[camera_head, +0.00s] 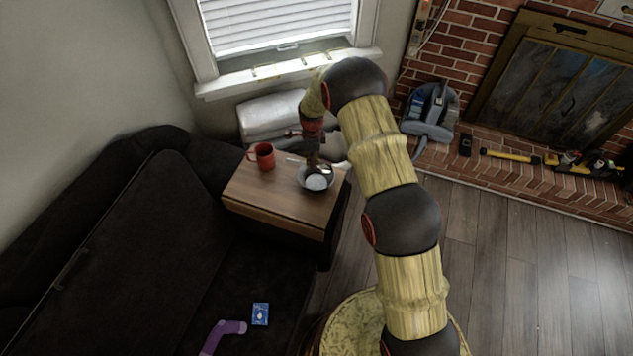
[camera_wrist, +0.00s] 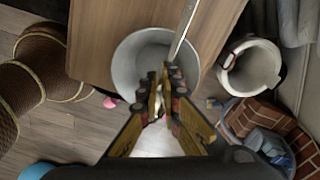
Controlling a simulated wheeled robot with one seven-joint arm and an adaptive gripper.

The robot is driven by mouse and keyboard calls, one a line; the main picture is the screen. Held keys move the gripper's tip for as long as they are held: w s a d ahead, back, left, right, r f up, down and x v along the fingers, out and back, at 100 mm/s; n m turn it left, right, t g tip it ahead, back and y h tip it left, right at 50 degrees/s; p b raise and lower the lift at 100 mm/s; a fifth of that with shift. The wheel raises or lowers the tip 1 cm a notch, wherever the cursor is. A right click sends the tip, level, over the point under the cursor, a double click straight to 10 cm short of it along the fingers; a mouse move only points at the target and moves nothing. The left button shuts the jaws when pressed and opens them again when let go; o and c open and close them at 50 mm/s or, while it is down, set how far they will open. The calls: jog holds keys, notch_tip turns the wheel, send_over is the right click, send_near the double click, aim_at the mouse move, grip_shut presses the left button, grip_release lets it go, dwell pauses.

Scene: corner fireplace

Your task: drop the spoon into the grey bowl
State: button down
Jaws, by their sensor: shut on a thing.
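The grey bowl (camera_head: 316,184) stands on the small wooden table near its right edge. In the wrist view the bowl (camera_wrist: 128,68) lies below and around my fingertips in the picture. My gripper (camera_wrist: 168,78) is shut on the spoon (camera_wrist: 186,26), whose thin metal handle runs up and to the right past the bowl's rim. The spoon's other end is largely hidden by my fingers. In the head view my gripper (camera_head: 313,163) is above the bowl and covers part of it. I cannot tell its exact height above the bowl.
A red mug (camera_head: 263,156) stands on the wooden table (camera_head: 265,197), left of the bowl. A white round vessel (camera_wrist: 250,68) shows beyond the table edge in the wrist view. A dark sofa (camera_head: 130,240) is at left; a brick fireplace (camera_head: 480,45) is at right.

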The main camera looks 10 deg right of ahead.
jog(key=shift+f+b, duration=0.5)
jog(key=shift+f, duration=1)
jog(key=c, duration=2)
grip_release()
jog(key=shift+o, duration=0.4)
notch_tip(320, 180, up, 12)
jog(key=shift+w, duration=0.15)
